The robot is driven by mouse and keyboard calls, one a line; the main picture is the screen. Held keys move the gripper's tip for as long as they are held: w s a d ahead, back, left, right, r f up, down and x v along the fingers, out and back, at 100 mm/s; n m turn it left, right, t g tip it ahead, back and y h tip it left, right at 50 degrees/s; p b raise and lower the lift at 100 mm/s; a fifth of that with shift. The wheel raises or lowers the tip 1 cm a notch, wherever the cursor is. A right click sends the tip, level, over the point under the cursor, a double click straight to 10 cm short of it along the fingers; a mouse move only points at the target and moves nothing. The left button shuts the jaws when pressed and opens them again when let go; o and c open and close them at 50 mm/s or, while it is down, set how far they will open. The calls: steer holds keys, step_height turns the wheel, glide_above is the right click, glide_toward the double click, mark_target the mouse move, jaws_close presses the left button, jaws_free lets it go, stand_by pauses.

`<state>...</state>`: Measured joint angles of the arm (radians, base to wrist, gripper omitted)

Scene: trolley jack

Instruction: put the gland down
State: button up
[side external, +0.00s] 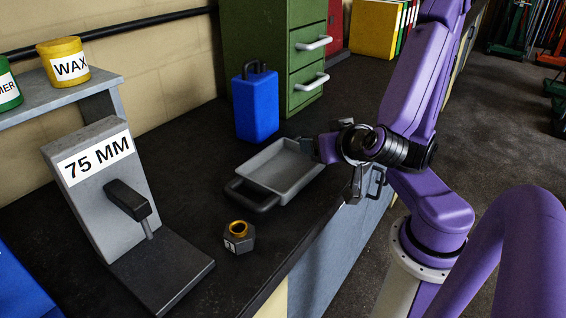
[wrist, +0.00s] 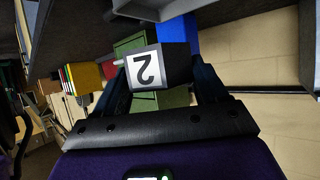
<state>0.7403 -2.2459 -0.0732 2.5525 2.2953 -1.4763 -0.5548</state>
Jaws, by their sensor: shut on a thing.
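My gripper (side external: 337,168) is at the right end of the grey tray, near the bench's front edge. In the wrist view my gripper (wrist: 163,78) is shut on a dark, flat-sided block (wrist: 177,64) with a white label reading 2, which looks like a gland. In the side view the held piece is mostly hidden by my gripper. Another dark hexagonal gland (side external: 238,243) with a brass-coloured ring on top and a small white label stands upright on the bench, left of my gripper and apart from it.
The shallow grey tray (side external: 285,170) with a black handle looks empty. A grey stand (side external: 95,180) marked 75 MM has a black lever. A blue container (side external: 255,105) and green drawers (side external: 265,45) stand behind. The bench (side external: 190,215) is clear around the standing gland.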

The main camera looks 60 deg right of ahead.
glide_above(277, 179)
steer(key=s, duration=0.1)
steer(key=shift+m+h, duration=0.3)
step_height(277, 179, down, 9)
steer(key=shift+a+r, duration=0.1)
steer(key=shift+r, duration=0.05)
steer(key=shift+w+f, duration=0.5)
steer(key=shift+f, duration=1.65)
steer(key=shift+f, duration=0.2)
steer(key=o, duration=1.4)
steer(key=shift+r, duration=0.15)
